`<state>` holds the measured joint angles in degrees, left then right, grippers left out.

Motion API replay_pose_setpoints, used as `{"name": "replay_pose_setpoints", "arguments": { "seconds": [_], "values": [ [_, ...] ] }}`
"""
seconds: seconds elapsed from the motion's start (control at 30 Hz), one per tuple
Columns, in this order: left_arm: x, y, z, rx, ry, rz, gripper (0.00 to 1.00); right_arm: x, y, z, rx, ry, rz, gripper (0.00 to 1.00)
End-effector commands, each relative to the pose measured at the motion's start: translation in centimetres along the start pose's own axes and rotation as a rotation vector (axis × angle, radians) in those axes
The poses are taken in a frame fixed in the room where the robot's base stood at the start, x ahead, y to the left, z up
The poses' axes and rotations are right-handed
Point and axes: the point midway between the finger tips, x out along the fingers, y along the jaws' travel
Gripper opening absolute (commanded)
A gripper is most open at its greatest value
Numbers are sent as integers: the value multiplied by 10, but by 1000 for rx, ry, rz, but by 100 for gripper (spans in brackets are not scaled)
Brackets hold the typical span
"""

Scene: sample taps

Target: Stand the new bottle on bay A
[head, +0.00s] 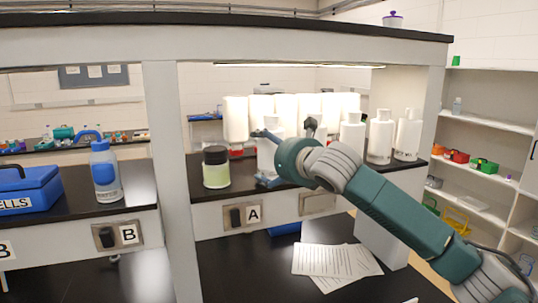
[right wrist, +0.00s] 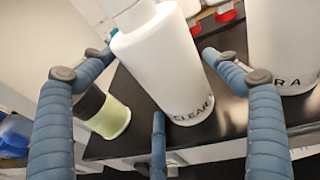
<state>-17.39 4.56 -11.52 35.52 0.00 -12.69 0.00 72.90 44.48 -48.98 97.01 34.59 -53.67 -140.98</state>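A white bottle (head: 268,154) stands upright at the front of the black bay A counter (head: 238,190), partly covered by my right gripper (head: 266,158). In the right wrist view the same bottle (right wrist: 160,62) carries dark lettering that begins "CLEAR". The fingers of my right gripper (right wrist: 158,58) are spread around it, with narrow gaps seen at both sides; one finger is low in front of it. The bay A sign (head: 254,214) is on the front panel below. My left gripper is not in view.
A black-lidded jar of pale green liquid (head: 216,168) stands close to the left. More white bottles (head: 380,138) stand to the right and behind. A grey post (head: 170,180) separates bay B, with a blue-capped bottle (head: 105,172). Papers (head: 325,260) lie on the lower black surface.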

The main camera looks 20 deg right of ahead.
Motion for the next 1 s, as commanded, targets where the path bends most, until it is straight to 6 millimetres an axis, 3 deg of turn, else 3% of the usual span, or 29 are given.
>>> {"name": "replay_pose_setpoints", "arguments": {
  "seconds": [0.13,0.43,0.67,0.8,1.0],
  "values": [
    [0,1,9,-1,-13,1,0,0,0,0,0,0,0,97],
    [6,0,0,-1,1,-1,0,-7,-1,1,-1,-2,0,97],
    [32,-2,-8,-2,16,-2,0,-52,0,-2,-4,-5,-1,97],
    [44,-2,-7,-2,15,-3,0,-82,-1,-1,-2,-4,-1,97],
    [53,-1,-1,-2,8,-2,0,-111,0,0,-1,-2,-1,97]
  ]
}}
